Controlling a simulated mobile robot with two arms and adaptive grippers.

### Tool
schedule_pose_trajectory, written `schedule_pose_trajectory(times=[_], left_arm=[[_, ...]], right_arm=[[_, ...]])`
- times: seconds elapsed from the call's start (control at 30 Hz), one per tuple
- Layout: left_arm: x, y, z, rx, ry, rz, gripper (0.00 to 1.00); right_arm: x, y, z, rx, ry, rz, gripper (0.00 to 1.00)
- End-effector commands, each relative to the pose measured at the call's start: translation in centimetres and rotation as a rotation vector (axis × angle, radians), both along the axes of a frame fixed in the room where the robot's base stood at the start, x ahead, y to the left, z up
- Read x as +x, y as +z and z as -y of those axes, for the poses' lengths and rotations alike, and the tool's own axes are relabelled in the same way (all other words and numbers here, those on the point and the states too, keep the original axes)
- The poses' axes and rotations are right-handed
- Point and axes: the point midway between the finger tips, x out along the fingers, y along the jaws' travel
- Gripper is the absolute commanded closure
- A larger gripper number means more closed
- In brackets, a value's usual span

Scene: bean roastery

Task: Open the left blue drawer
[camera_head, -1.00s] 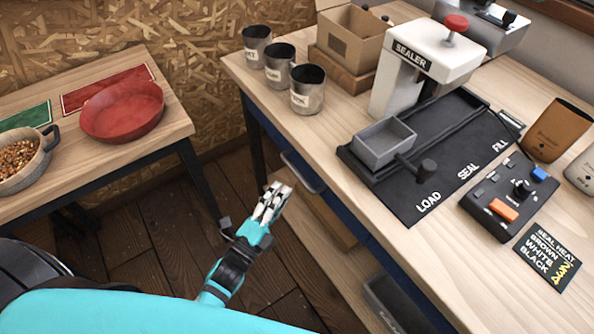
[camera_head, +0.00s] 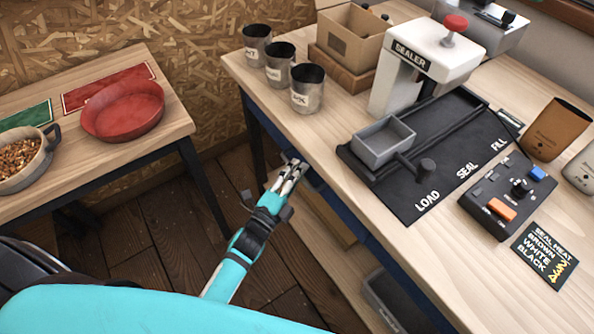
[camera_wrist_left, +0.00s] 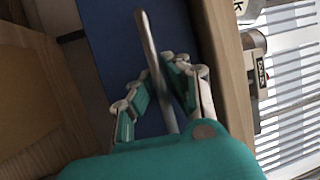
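The left blue drawer (camera_wrist_left: 112,40) is in the front of the sealer table and looks shut. Its dark blue front shows in the head view (camera_head: 330,198) as a band under the tabletop edge. Its grey bar handle (camera_wrist_left: 147,40) runs between the fingers of my left gripper (camera_wrist_left: 155,86) in the left wrist view. The fingers are apart on both sides of the bar, and a gap shows on the left finger's side. In the head view my left gripper (camera_head: 291,168) is at the drawer front and hides most of the handle. My right gripper is in neither view.
The wooden tabletop (camera_head: 350,225) overhangs just above my left gripper. Several metal cups (camera_head: 307,88) stand near its edge, with a sealer (camera_head: 420,65) behind. A side table (camera_head: 165,130) with a red bowl (camera_head: 122,110) stands left. Open floor lies between the tables.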

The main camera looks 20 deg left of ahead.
Motion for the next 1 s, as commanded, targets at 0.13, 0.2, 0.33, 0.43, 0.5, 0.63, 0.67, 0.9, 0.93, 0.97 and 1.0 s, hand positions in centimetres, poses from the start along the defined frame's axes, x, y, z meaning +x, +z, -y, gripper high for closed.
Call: schedule_pose_trajectory(times=[0.13, 0.2, 0.33, 0.43, 0.5, 0.63, 0.67, 0.9, 0.93, 0.97, 1.0], left_arm=[[0.0, 0.0, 0.0, 0.000, 0.000, -0.001, 1.00], [0.0, 0.0, 0.0, 0.000, 0.000, -0.001, 1.00], [0.0, -0.1, 0.0, 0.000, 0.000, -0.002, 1.00], [0.0, -0.1, 0.0, 0.000, 0.000, -0.002, 1.00], [0.0, -0.1, 0.0, 0.000, 0.000, -0.002, 1.00], [-0.2, -0.1, -0.1, -0.001, 0.000, -0.004, 1.00], [-0.3, -0.1, -0.2, -0.001, 0.000, -0.004, 1.00], [-1.8, -0.1, -1.3, -0.001, 0.000, -0.007, 1.00], [-2.1, -0.2, -1.5, -0.001, 0.001, -0.008, 1.00], [-2.4, -0.2, -1.8, -0.001, 0.001, -0.009, 1.00], [-2.8, -0.2, -2.1, -0.001, 0.001, -0.009, 1.00]], right_arm=[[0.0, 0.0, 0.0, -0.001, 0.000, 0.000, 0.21], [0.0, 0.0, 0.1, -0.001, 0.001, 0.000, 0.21], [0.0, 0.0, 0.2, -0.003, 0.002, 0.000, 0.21], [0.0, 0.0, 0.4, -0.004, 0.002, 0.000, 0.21], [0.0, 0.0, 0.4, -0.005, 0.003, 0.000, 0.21], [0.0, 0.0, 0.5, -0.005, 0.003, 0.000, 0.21], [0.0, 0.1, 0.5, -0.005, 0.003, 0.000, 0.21], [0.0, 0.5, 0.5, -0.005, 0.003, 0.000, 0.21], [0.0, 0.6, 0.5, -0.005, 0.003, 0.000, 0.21], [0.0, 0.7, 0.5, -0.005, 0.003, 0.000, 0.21], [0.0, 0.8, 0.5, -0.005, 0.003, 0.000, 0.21]])
